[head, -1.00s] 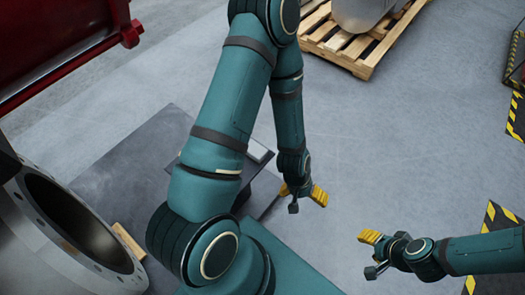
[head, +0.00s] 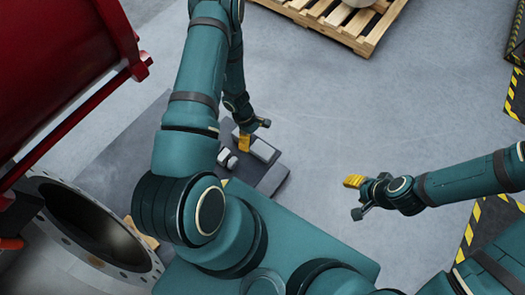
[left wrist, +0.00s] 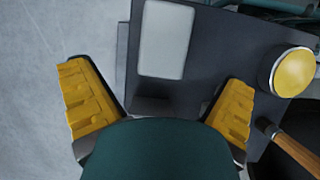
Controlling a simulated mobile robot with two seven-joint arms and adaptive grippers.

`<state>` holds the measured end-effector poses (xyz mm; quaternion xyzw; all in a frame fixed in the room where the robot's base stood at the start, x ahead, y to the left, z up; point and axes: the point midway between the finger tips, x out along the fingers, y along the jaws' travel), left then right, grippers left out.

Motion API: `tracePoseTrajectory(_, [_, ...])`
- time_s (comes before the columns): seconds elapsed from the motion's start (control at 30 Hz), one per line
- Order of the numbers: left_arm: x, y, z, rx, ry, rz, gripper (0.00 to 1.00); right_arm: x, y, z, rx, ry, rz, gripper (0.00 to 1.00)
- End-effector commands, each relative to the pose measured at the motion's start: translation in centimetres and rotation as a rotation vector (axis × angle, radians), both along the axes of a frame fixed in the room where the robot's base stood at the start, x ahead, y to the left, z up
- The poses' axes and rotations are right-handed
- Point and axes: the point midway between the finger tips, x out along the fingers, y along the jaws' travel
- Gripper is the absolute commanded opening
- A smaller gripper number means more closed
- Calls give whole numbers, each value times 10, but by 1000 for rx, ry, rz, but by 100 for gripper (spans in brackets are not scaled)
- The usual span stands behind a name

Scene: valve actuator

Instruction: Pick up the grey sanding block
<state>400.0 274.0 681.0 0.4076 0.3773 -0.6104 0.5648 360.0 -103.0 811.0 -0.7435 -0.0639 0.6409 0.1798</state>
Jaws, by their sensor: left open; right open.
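A light grey rectangular block (left wrist: 165,38), which looks like the sanding block, lies flat on the dark table in the left wrist view, ahead of and between the fingers. In the head view a grey block (head: 263,150) shows on the table just below my left gripper (head: 253,132). My left gripper, with yellow finger pads, is open and empty above the table; the left wrist view shows both fingers (left wrist: 158,105) spread apart, clear of the block. My right gripper (head: 356,197) is open and empty over the floor at the right.
The dark table (head: 125,150) also holds a yellow-topped round object (left wrist: 293,72) and a wooden-handled tool (left wrist: 290,145) to the right in the left wrist view. A large flanged pipe (head: 85,225) stands at left, below a red structure (head: 60,70). A wooden pallet (head: 330,20) is at the back.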

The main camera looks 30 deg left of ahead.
Motion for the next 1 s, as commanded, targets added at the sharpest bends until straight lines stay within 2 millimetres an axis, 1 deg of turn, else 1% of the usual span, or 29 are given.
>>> tracePoseTrajectory(0.03, [-1, -3, -8, -1, 2, 1, 100, -1, 0, -2, 0, 1, 0, 47])
tracePoseTrajectory(0.1, [-1, -5, -13, -1, 1, 1, 100, -1, 0, -2, 0, 2, 2, 47])
tracePoseTrajectory(0.27, [-1, -9, -20, 0, 0, 1, 100, -1, 0, -3, 1, 2, 3, 47])
tracePoseTrajectory(0.33, [-3, -14, -26, -1, 1, 0, 100, -1, 0, -4, 1, 3, 3, 47])
tracePoseTrajectory(0.5, [-8, -28, -47, -1, 3, 1, 100, -2, 1, -7, 1, 4, 5, 47])
tracePoseTrajectory(0.6, [-7, -31, -58, 0, 1, 0, 100, -3, 1, -8, 2, 6, 6, 47])
tracePoseTrajectory(0.7, [-7, -33, -62, 1, 1, 0, 100, -3, 1, -9, 1, 6, 7, 47])
tracePoseTrajectory(0.93, [-7, -33, -62, 1, 0, -1, 100, -3, 1, -8, 1, 6, 7, 47])
tracePoseTrajectory(0.97, [-7, -33, -62, 1, 0, -1, 89, -3, 1, -8, 1, 6, 7, 47])
tracePoseTrajectory(1.0, [-7, -33, -62, 1, 0, -1, 75, -3, 1, -8, 1, 6, 7, 47])
